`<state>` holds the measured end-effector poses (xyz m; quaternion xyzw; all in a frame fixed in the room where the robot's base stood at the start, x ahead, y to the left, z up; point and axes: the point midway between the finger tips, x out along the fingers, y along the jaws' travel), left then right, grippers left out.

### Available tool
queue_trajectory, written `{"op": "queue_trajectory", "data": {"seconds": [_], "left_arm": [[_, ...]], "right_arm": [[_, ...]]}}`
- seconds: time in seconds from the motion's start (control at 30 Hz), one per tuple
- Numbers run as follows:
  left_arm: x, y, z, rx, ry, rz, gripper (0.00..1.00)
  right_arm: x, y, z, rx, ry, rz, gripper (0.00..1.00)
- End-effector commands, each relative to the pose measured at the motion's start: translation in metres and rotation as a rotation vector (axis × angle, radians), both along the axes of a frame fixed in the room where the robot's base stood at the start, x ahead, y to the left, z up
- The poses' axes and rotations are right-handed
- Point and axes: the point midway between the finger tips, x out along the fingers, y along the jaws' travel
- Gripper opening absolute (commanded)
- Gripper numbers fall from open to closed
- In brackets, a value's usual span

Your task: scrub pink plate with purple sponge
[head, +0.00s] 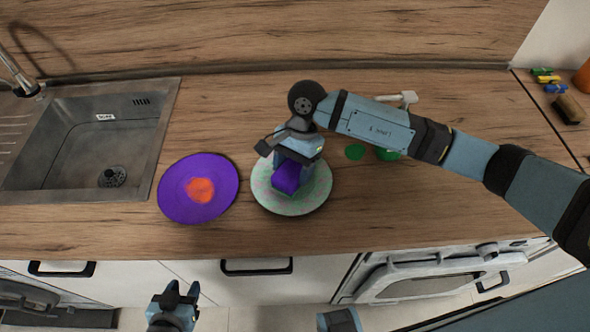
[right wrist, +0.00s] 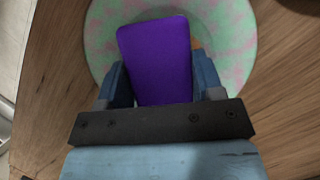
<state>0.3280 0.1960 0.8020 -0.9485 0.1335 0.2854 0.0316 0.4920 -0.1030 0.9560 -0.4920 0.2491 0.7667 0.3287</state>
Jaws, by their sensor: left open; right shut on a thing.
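The plate under my right gripper (head: 290,172) is pale green with pink patches (head: 318,198); it lies flat on the wooden counter and also shows in the right wrist view (right wrist: 238,25). My right gripper is shut on the purple sponge (head: 287,178), which is over the middle of this plate. The sponge fills the middle of the right wrist view (right wrist: 158,60), and a bit of orange shows beside it on the plate. I cannot tell whether the sponge touches the plate. My left gripper (head: 176,290) is open and empty, low in front of the counter.
A purple plate (head: 170,195) with an orange patch lies just left of the speckled plate. A sink (head: 75,150) with a tap is at the left. Green items (head: 355,152) sit behind my right arm. A brown block (head: 569,109) and small coloured things are at the far right.

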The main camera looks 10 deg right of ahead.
Motion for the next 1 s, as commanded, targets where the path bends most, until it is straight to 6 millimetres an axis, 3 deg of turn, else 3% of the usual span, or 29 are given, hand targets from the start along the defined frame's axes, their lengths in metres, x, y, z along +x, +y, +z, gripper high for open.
{"op": "queue_trajectory", "data": {"seconds": [0.43,1.0], "left_arm": [[0.0,0.0,-0.013,0.0,0.0,0.0,0.43],[0.0,0.0,-0.024,0.0,-0.001,0.001,0.43]], "right_arm": [[0.006,-0.004,-0.001,0.0,0.0,0.0,0.42],[-0.001,0.003,-0.003,-0.001,0.0,0.0,0.42]]}}
